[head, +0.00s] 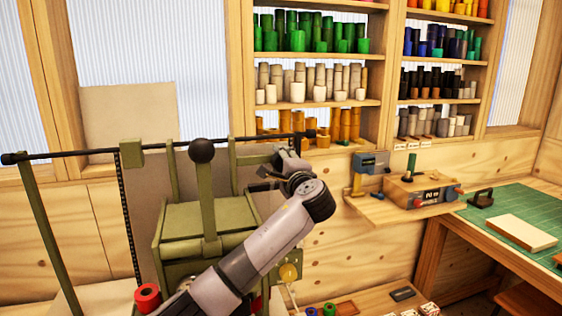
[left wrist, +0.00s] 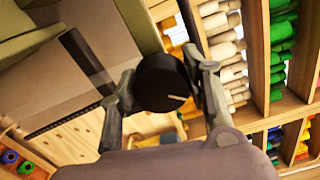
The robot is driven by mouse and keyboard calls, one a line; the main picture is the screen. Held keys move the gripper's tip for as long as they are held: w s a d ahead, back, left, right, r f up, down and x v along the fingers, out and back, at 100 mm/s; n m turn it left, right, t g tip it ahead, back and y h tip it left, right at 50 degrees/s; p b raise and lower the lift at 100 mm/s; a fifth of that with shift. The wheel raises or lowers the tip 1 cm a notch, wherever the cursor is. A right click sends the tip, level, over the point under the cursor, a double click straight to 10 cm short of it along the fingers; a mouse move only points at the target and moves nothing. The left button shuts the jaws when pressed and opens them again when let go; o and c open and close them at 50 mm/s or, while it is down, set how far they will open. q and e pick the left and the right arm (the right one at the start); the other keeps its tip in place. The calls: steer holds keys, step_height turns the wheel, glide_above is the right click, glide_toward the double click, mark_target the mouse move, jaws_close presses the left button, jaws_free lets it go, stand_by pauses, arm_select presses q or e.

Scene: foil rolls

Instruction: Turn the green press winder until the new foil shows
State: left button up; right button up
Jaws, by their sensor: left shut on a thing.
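The green press (head: 205,222) stands at the left in the head view, with a black ball-topped lever (head: 203,152) and a dark bar across its top. My left arm reaches across its right side. My left gripper (head: 283,163) is at the press's upper right, near the bar. In the left wrist view my left gripper (left wrist: 160,75) is shut on a round black knob (left wrist: 163,84), one finger on each side. The knob bears a short pale line on its face, toward the lower right. Foil on the press cannot be made out. My right gripper is not in view.
Shelves of coloured rolls (head: 311,42) stand behind. A bench with a green mat (head: 519,208) is at the right. A red roll (head: 147,297) sits low at the press.

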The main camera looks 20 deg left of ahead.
arm_select(q)
steer(key=shift+f, duration=0.15)
steer(key=o, duration=1.2)
steer(key=shift+c, duration=0.2)
steer(key=v, duration=1.2)
